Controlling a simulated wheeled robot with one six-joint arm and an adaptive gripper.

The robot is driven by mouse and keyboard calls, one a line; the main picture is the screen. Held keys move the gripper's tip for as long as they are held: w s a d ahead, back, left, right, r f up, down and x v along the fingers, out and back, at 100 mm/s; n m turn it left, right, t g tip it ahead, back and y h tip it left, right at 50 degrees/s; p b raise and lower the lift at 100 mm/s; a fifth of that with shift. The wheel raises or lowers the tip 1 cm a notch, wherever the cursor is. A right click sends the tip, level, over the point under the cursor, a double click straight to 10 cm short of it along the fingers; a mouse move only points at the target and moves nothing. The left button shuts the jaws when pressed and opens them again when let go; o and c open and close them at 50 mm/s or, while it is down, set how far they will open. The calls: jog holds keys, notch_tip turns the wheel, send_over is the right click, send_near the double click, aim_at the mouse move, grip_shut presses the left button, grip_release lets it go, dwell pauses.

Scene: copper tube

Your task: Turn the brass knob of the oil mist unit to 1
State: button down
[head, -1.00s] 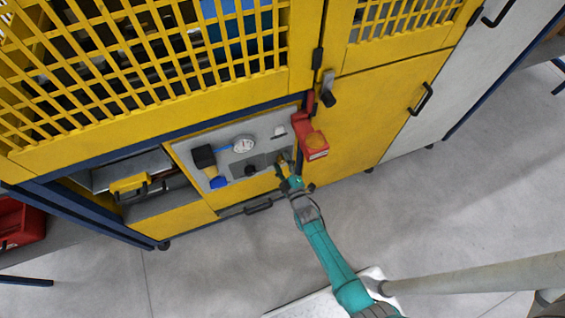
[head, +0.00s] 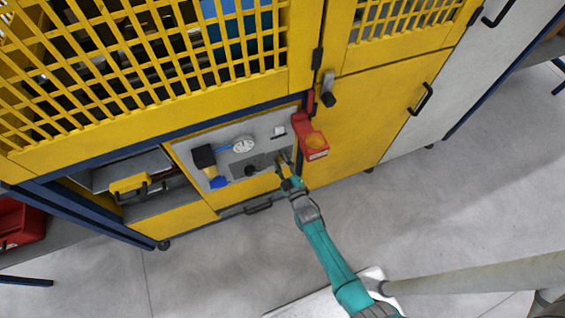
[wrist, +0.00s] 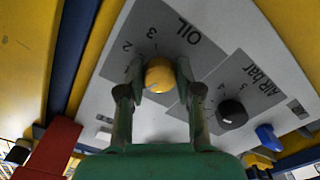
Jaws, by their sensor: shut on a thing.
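The brass knob (wrist: 160,76) sits on a grey plate lettered OIL (wrist: 165,35) in the wrist view. My gripper (wrist: 154,78) is shut on the knob, with one finger on each side. No pointer mark on the knob is clear, so its setting cannot be told. In the head view my gripper (head: 285,168) is at the right part of the grey control panel (head: 190,150), and the knob is mostly hidden there.
A black knob (wrist: 231,113) on the AIR bar plate is close to the right finger. A blue part (wrist: 268,137) lies beyond it. In the head view a red box (head: 315,147) juts out just above right of my gripper.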

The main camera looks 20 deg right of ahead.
jog(key=m, duration=0.4)
jog(key=shift+m, duration=0.4)
dwell(0.4)
jog(key=c, duration=0.8)
grip_release()
jog(key=shift+o, duration=0.2)
jog(key=s, duration=1.2)
